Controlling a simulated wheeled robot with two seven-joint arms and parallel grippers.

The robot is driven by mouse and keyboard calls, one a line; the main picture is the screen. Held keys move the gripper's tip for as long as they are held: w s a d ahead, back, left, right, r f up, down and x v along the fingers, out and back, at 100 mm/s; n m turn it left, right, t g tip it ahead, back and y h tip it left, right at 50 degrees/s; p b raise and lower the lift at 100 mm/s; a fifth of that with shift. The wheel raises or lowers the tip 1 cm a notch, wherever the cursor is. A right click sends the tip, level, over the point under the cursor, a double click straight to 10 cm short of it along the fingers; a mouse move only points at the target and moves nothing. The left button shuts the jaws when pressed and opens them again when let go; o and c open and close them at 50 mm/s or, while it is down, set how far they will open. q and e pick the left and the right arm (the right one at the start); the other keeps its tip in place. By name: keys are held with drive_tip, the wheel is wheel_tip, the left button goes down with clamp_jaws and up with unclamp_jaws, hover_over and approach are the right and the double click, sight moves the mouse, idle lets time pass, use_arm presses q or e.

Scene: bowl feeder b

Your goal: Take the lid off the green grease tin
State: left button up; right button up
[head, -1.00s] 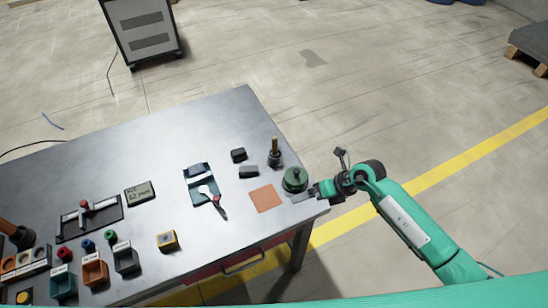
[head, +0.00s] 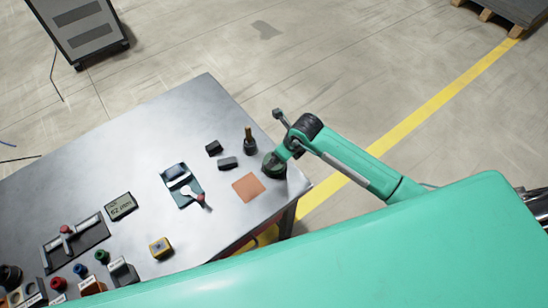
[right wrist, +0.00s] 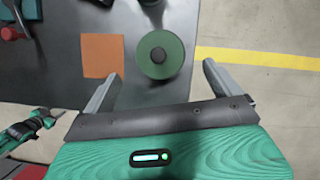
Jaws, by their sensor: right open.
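The round green grease tin (head: 270,168) stands near the table's right corner. In the right wrist view its lid (right wrist: 160,42) shows as a green disc with a small knob in the middle. My right gripper (right wrist: 158,84) is open and empty. Its fingers point towards the tin, and the disc lies ahead between their lines, apart from both tips. In the head view my right wrist covers part of the tin. A green and black arm part, apparently my left (right wrist: 35,124), shows at the left of the right wrist view; its jaws are unclear.
An orange square mat (head: 249,187) lies left of the tin. A dark post with a brass top (head: 249,138) stands just behind the tin, and two dark blocks (head: 227,163) (head: 214,147) lie nearby. The table's right edge is close to the tin.

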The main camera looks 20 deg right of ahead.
drive_tip(key=shift+f, duration=0.2)
drive_tip(key=shift+w+a+f+p, duration=0.1)
drive_tip(key=shift+f+p, duration=0.15)
drive_tip(key=shift+p, duration=0.2)
drive_tip(key=p+x, duration=0.2)
drive_tip(key=x, duration=0.1)
drive_tip(key=shift+x, duration=0.85)
drive_tip(key=shift+c, duration=0.2)
drive_tip(key=c, duration=1)
